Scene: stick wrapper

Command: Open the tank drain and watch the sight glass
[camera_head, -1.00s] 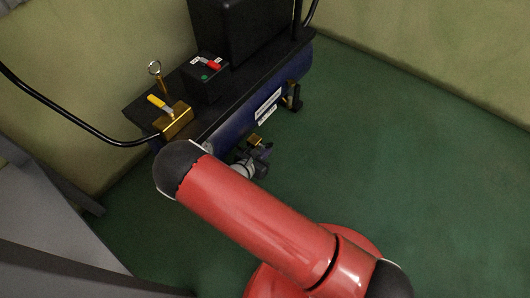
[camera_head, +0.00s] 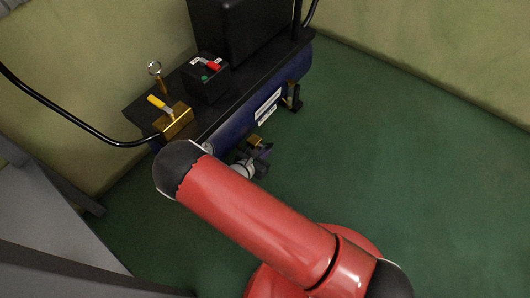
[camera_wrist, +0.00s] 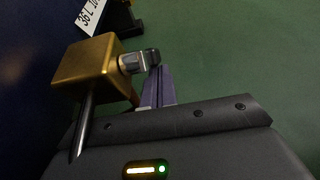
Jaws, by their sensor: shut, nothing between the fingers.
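The blue tank (camera_head: 232,128) lies under a black top plate against the wall. A brass block (camera_head: 255,140) shows low at its near side, close to my gripper (camera_head: 262,152). In the wrist view the brass block (camera_wrist: 86,64) fills the upper left, with a dark pointed rod below it and a grey fitting with a dark rounded end (camera_wrist: 150,57) on its right. My gripper (camera_wrist: 157,76) is shut and empty, its fingertips just below that dark end; I cannot tell whether they touch it. I cannot make out a sight glass for certain.
On the black plate are a yellow-handled brass valve (camera_head: 177,120), a ring-topped brass fitting (camera_head: 155,70) and a black box with a red lever (camera_head: 207,80). A black bent handle rail (camera_head: 70,118) runs left. Grey furniture (camera_head: 45,225) stands left. Green floor (camera_head: 410,150) is free at right.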

